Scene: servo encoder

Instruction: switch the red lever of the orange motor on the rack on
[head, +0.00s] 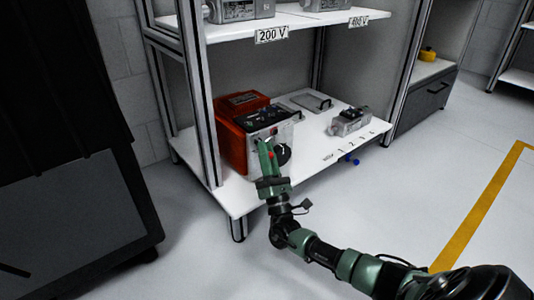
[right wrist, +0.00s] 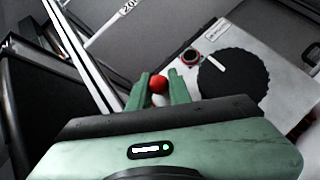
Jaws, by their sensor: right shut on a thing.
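The orange motor (head: 231,143) stands on the lower shelf of the rack, with a light front panel (right wrist: 232,45) that carries a black dial (right wrist: 233,82) and a small red-rimmed button (right wrist: 191,58). The lever's red ball (right wrist: 158,84) shows between the green fingertips in the right wrist view. My right gripper (head: 266,150) is at the motor's front panel. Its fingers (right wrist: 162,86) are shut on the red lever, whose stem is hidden. My left gripper is not in view.
The lower shelf (head: 312,135) also holds a flat plate with a handle (head: 311,102) and a grey device (head: 350,121). A rack post (head: 199,95) stands left of the motor. A dark cabinet (head: 75,215) is at the left. The floor at the right is clear.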

